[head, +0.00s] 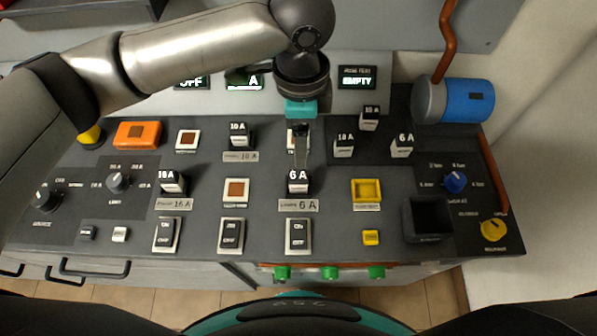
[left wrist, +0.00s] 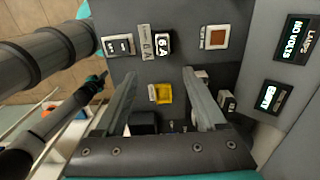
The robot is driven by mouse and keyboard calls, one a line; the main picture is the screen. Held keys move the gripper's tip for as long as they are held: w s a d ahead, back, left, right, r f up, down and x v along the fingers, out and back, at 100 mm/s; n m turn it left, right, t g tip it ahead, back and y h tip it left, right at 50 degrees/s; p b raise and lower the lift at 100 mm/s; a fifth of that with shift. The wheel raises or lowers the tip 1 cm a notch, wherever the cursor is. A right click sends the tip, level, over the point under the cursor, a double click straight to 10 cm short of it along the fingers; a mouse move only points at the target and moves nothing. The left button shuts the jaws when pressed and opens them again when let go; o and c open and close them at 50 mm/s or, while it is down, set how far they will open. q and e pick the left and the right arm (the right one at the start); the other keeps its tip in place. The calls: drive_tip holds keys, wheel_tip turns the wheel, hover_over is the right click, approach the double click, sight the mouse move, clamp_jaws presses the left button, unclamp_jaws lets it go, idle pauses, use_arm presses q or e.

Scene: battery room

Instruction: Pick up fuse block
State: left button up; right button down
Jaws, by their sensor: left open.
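Several black-and-white fuse blocks are on the dark panel. Seated above labels are a 16 A block (head: 172,182), a 10 A block (head: 240,135) and a 6 A block (head: 298,182); this 6 A block also shows in the left wrist view (left wrist: 163,44). Loose-looking blocks stand on the right: a rear block (head: 369,118), a 10 A-looking block (head: 344,147) and another 6 A block (head: 402,147). My left gripper (head: 303,158) points down just behind the seated 6 A block, open and empty; its fingers (left wrist: 160,76) are apart. It partly covers a white-framed socket (head: 291,140).
A yellow socket (head: 367,191) and a dark open box (head: 428,220) are at the right. Switches (head: 298,235), knobs (head: 117,182) and an orange box (head: 138,134) take up the front and left. My arm spans the upper left.

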sight(298, 175)
use_arm(q)
wheel_tip(298, 175, down, 10)
drive_tip(key=shift+a+r+b, duration=0.1)
drive_tip(key=shift+b, duration=0.6)
drive_tip(key=f, duration=0.3)
drive_tip(key=f+b, duration=0.1)
drive_tip(key=f, duration=0.1)
drive_tip(key=shift+w+a+f, duration=0.1)
drive_tip(key=shift+w, duration=0.25)
clamp_jaws()
